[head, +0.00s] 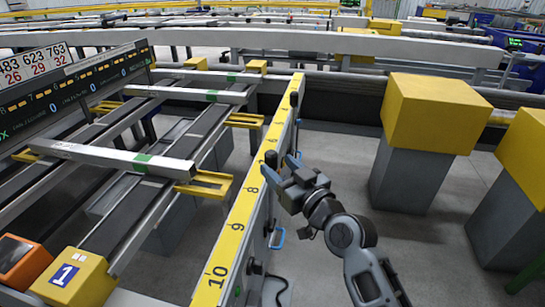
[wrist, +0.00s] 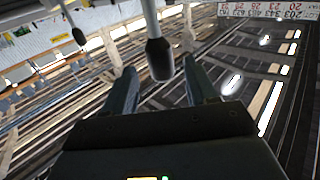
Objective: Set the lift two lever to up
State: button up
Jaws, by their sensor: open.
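Two dark-knobbed levers stand along the numbered yellow beam. The nearer lever (head: 270,159) stands beside my gripper (head: 283,168) in the head view. The farther lever (head: 294,101) stands roughly upright beyond it. In the wrist view, a black lever knob (wrist: 160,60) on a grey rod sits between and slightly ahead of my two blue-grey fingers (wrist: 161,88). The fingers are spread apart, with visible gaps on both sides of the knob. A second knob (wrist: 78,36) shows to the left. I cannot read a label telling which lever is lift two.
The yellow numbered beam (head: 234,240) runs away from me, with a blue handle (head: 278,238) on its side. Rails and yellow brackets (head: 206,185) lie left. Yellow-topped grey blocks (head: 433,113) stand right. Grey floor between is clear. A display board (head: 70,85) stands at the left.

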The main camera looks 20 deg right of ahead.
aim_at(275, 163)
jog(key=shift+w+a, duration=0.2)
jog(key=shift+w, duration=0.85)
jog(key=shift+w+a, duration=0.2)
jog(key=shift+w, duration=0.8)
jog(key=shift+c, duration=0.2)
grip_shut()
